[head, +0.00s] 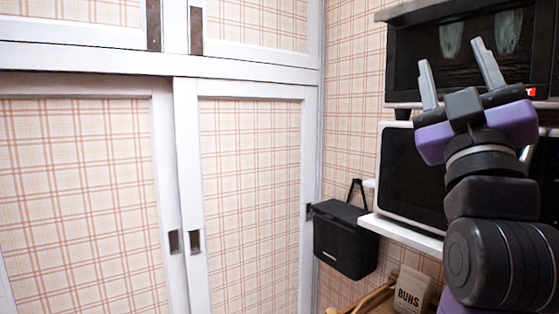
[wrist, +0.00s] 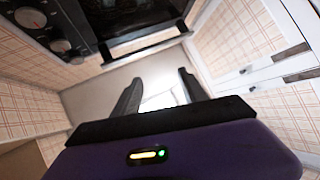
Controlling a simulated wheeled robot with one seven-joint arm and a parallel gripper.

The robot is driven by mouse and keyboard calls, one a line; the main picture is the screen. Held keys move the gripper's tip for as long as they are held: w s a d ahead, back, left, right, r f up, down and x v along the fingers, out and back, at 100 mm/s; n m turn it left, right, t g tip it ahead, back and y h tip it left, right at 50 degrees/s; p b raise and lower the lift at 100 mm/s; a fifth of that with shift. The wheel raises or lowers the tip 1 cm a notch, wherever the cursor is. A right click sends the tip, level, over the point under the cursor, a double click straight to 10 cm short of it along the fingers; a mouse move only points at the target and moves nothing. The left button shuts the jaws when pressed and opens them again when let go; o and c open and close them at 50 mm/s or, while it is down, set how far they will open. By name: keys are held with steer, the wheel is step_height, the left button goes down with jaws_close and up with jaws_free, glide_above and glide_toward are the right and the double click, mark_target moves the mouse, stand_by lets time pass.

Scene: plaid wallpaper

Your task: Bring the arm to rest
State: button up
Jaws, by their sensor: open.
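My gripper (head: 458,70) is raised at the right of the head view, fingers pointing up. Its two grey fingers are apart with nothing between them. It stands in front of the dark oven (head: 455,45) as seen from the head. In the wrist view my gripper (wrist: 160,92) also shows open and empty, its fingers against the pale ceiling. My black and purple arm rises from the lower right of the head view.
A white microwave (head: 398,170) sits on a white shelf (head: 400,233) behind my arm. A black box (head: 345,240) hangs beside it. A bag marked BUNS (head: 411,290) stands below. Plaid sliding doors (head: 250,190) fill the left.

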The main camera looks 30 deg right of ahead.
steer(key=w+a+f+n+t+y, duration=0.25)
steer(key=a+f+y, duration=0.2)
steer(key=f, duration=0.55)
steer(key=w+a+f+n+t+y, duration=0.1)
steer(key=w+a+f+t+y, duration=0.15)
steer(key=f+y, duration=0.55)
steer(key=s+a+f+g+y, duration=0.1)
steer(key=s+a+f+y, duration=0.2)
steer(key=f, duration=0.7)
steer(key=s+a+f+g, duration=0.15)
steer(key=a+f, duration=0.25)
steer(key=f, duration=0.6)
steer(key=s+a+f+g+y, duration=0.2)
steer(key=s+a+f+g, duration=0.15)
steer(key=s+f, duration=0.7)
steer(key=s+a+f+g+y, duration=0.2)
steer(key=s+a+f+g, duration=0.15)
steer(key=s+f, duration=0.75)
step_height(320, 180, up, 17)
steer(key=p, duration=1.6)
steer(key=shift+s+d+r+m+g, duration=0.2)
steer(key=shift+s+m+g, duration=0.15)
